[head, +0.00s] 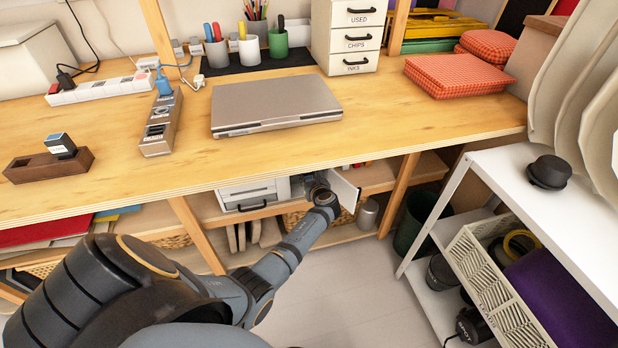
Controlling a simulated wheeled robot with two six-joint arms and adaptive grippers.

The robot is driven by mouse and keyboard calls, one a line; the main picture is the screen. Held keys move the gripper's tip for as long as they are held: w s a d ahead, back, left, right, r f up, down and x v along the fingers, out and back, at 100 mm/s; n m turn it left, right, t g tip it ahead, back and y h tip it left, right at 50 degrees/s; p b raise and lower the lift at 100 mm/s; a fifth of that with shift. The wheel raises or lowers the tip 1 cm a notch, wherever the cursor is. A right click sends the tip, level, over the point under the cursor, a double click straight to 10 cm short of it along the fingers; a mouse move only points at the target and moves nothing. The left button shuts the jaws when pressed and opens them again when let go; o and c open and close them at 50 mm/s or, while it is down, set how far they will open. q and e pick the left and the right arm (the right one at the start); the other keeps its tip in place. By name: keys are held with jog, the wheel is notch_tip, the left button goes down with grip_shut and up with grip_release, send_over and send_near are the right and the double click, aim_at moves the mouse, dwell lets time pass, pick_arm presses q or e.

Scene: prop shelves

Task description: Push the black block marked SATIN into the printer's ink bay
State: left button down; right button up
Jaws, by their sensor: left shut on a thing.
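The white printer (252,195) stands on the shelf under the wooden table, partly hidden by the tabletop. A white panel (345,190) stands open at its right side. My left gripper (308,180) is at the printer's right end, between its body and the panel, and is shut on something. Its fingertips and what they hold are hidden by the table edge and my wrist. I cannot read a SATIN mark anywhere, and the inside of the ink bay is hidden. My right gripper is not in view.
A wooden holder (40,168) on the table carries a dark block (61,146) with a blue top; its label is unreadable. A closed laptop (275,103) lies mid-table. A table leg (400,193) is right of the panel. A white rack (500,170) stands at right.

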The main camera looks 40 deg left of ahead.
pick_arm(q)
jog(key=shift+w+a+r, duration=0.15)
jog(key=shift+r, duration=0.1)
dwell(0.4)
jog(key=c, duration=1.3)
grip_release()
jog(key=o, duration=0.5)
jog(key=shift+f, duration=0.2)
jog(key=shift+c, duration=0.2)
jog(key=o, duration=0.6)
jog(key=shift+s+d+p, duration=0.35)
jog(key=shift+d+p, duration=0.15)
jog(key=shift+s+d+p, duration=0.65)
jog(key=shift+s+d, duration=0.05)
